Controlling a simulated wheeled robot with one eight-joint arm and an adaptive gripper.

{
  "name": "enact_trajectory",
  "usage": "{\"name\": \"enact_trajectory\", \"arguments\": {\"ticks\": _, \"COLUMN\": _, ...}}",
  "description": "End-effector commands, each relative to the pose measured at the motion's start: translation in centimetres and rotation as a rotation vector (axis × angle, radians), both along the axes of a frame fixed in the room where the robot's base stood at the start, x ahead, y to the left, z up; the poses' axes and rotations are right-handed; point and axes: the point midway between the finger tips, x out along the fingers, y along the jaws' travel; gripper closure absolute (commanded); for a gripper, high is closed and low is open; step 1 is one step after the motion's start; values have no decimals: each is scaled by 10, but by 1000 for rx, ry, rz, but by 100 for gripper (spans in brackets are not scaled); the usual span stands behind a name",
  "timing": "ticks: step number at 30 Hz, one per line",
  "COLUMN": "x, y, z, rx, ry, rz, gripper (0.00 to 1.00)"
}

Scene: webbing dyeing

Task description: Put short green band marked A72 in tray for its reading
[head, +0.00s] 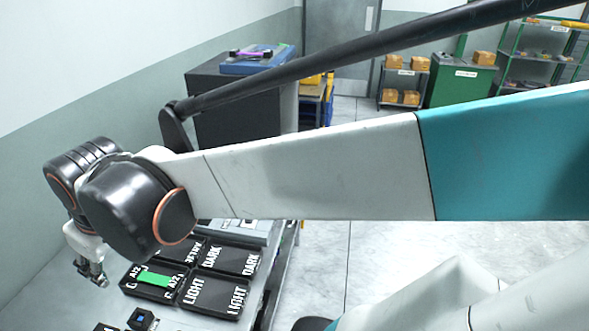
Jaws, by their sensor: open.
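A short green band (154,279) lies in or across a small black tray (163,298) on the grey bench. White marks that look like A72 show by both of its ends; I cannot tell whether they are on the band or the tray. My gripper (97,281) is open and points down, left of this tray and apart from the band. A black tray marked LIGHT (213,294) is to its right. A black tray marked DARK (227,259) is behind that. Another black tray (187,249), its label partly hidden by my arm, stands at the back left.
A small dark block with a blue top (141,318) and another dark item (106,327) are at the bench's front. A grey device (238,231) is behind the trays. Further back are a dark cabinet (236,110) and a green cabinet (463,84). Bare bench lies left of the trays.

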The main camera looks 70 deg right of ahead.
Motion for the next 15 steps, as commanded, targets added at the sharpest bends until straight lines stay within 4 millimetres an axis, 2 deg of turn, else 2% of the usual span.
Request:
{"name": "enact_trajectory", "arguments": {"ticks": 1, "x": -14, "y": 5, "z": 0, "rx": 6, "ry": -26, "rz": -4, "gripper": 54}}
{"name": "enact_trajectory", "arguments": {"ticks": 6, "x": -44, "y": 16, "z": -2, "rx": 29, "ry": -112, "rz": -24, "gripper": 54}}
{"name": "enact_trajectory", "arguments": {"ticks": 9, "x": -56, "y": 21, "z": -5, "rx": 41, "ry": -147, "rz": -33, "gripper": 54}}
{"name": "enact_trajectory", "arguments": {"ticks": 15, "x": -66, "y": 24, "z": -7, "rx": 54, "ry": -181, "rz": -40, "gripper": 54}}
